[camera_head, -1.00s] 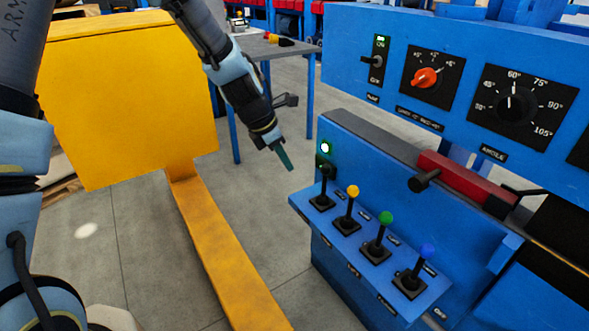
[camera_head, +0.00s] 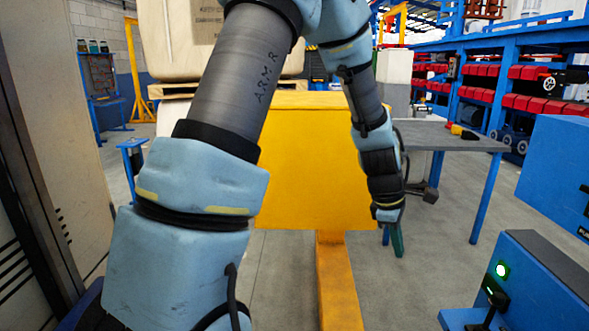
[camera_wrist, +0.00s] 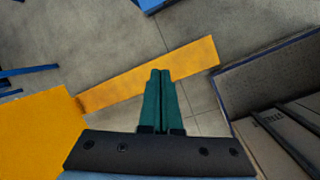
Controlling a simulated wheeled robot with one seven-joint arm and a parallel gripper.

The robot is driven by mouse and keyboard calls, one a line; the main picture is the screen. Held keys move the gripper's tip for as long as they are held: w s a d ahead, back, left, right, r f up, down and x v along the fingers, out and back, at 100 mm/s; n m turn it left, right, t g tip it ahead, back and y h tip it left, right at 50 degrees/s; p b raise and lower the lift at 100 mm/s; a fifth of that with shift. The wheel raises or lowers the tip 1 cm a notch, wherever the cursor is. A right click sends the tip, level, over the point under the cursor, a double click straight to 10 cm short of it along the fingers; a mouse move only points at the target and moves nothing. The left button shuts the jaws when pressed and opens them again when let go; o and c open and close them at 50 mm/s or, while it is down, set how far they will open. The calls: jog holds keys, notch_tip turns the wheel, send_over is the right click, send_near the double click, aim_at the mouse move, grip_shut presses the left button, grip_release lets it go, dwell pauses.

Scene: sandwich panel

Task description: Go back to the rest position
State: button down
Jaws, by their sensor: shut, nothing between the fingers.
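My gripper (camera_head: 397,240) hangs at the end of my bent arm, in the middle right of the head view, pointing down. Its green fingers lie side by side, shut with nothing between them; they also show in the wrist view (camera_wrist: 160,76). It hangs in front of a grey table, a little right of a yellow post, and is apart from the blue panel (camera_head: 560,285) at the lower right. A green light (camera_head: 501,270) glows on that panel. Only part of a lever shows below it.
A yellow machine with a wide body (camera_head: 315,170) and a long beam (camera_head: 338,290) stands behind my arm. A grey table (camera_head: 450,137) stands behind my gripper. Shelves with red bins (camera_head: 530,105) line the back right. Bare grey floor lies between the beam and the panel.

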jog(key=s+a+r+m+y+p, duration=0.1)
jog(key=a+r+m, duration=0.2)
jog(key=a, duration=0.7)
jog(key=s+a+r+m+y+p, duration=0.1)
jog(key=a+r+m, duration=0.3)
jog(key=a, duration=0.7)
jog(key=s+a+r+m+t+y+p, duration=0.1)
jog(key=a+r+m+p, duration=0.2)
jog(key=a, duration=0.7)
jog(key=shift+s+a+r+m, duration=0.35)
jog(key=shift+r+m, duration=0.3)
jog(key=shift+m, duration=0.55)
jog(key=shift+w+d+f, duration=0.1)
